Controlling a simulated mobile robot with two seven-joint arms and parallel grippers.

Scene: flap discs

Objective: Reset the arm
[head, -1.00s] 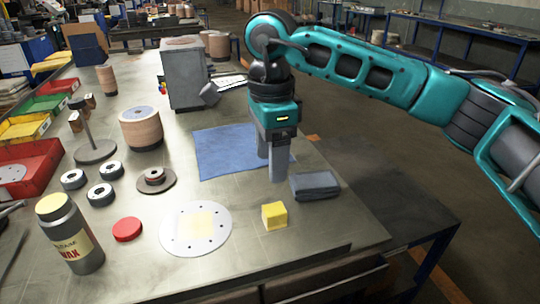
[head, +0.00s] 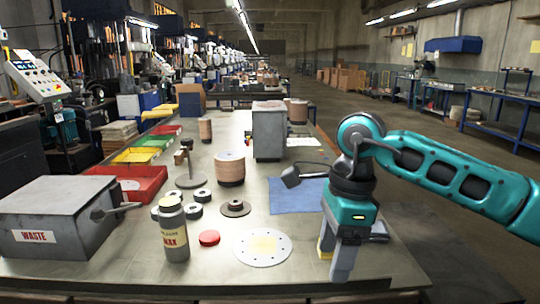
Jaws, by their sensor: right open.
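My right arm, teal and black, comes in from the right in the head view. Its gripper (head: 335,262) points down over the front right of the table (head: 215,280) and is open. Its fingers partly hide a yellow block (head: 325,243) and a grey folded cloth (head: 379,230) behind them. I see nothing held between the fingers. My left gripper is not in view.
A blue mat (head: 292,196) lies left of the arm. A white disc (head: 262,247), red lid (head: 209,238), wax bottle (head: 173,232) and grey waste box (head: 62,218) stand along the front. Red (head: 135,184), yellow and green bins line the left edge.

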